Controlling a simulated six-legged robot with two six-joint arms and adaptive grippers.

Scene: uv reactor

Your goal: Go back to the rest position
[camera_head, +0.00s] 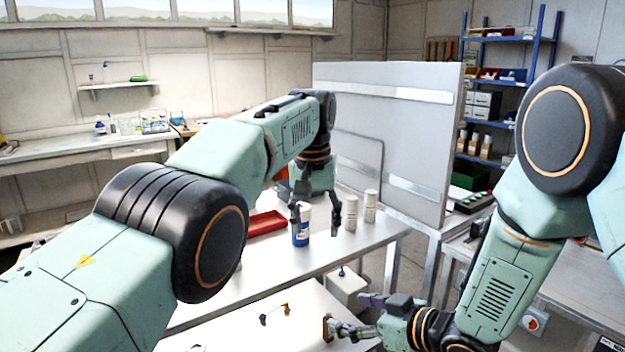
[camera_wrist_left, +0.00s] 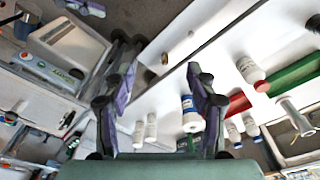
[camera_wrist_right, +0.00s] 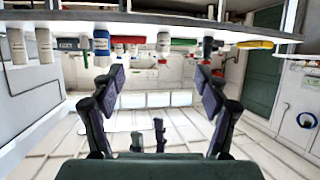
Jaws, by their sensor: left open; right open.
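My left gripper (camera_head: 317,208) is open in the head view, pointing down above the white table (camera_head: 270,275). A blue and white jar (camera_head: 301,232) shows right behind its left finger; I cannot tell whether they touch. In the left wrist view the open fingers (camera_wrist_left: 155,90) frame mostly bare surface, and the jar (camera_wrist_left: 190,118) shows close beside the right finger. My right gripper (camera_head: 347,314) is open, low at the table's front. In the right wrist view its fingers (camera_wrist_right: 157,85) have nothing between them, with the room's wall and windows far behind.
Two white bottles (camera_head: 350,213) stand right of the jar. A red tray (camera_head: 266,223) lies to its left. A tall grey panel (camera_head: 420,130) stands at the table's back right. A white box (camera_head: 346,290) and small yellow-ended items (camera_head: 275,313) are near the right gripper.

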